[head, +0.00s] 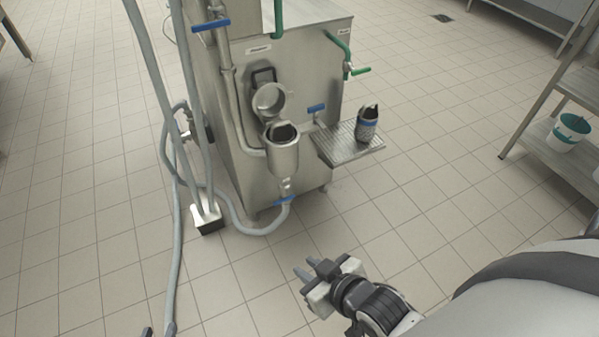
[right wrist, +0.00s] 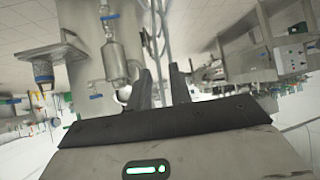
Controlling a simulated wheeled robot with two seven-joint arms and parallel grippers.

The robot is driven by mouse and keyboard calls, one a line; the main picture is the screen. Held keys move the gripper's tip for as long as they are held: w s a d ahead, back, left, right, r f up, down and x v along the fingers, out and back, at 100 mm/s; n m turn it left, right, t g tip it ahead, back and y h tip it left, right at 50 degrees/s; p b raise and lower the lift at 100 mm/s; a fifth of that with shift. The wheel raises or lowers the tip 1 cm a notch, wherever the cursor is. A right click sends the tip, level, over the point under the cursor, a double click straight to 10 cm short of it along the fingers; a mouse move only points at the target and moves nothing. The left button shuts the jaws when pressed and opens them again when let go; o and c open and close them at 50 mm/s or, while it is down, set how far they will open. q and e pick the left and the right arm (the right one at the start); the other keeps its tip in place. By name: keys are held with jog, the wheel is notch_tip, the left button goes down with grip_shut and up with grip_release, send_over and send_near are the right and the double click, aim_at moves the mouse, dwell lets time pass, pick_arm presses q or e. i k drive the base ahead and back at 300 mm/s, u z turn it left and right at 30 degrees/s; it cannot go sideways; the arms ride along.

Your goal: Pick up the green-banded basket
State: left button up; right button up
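I cannot make out a green-banded basket in either view. A small steel and dark basket with a blue band (head: 367,128) stands upright on the slatted tray (head: 340,150) at the machine's right side. Another dark item (head: 283,132) sits in the mouth of the steel cup-shaped vessel (head: 284,157) on the machine's front; no band shows on it. My right gripper (head: 305,272) is open and empty, in front of and below the machine, apart from both. Its two fingers also show spread in the right wrist view (right wrist: 162,88).
The steel machine (head: 290,60) has blue and green valve handles. Grey hoses (head: 172,230) run down its left side to the floor. A white bucket with a teal inside (head: 563,138) stands on a rack shelf at right. The tiled floor between is clear.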

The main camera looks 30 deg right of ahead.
aim_at(280, 134)
jog(key=u, duration=0.55)
jog(key=k, duration=0.3)
jog(key=z, duration=1.8)
jog(key=i, duration=1.05)
jog(key=u, duration=0.55)
jog(key=i, duration=0.75)
jog(key=u, duration=0.7)
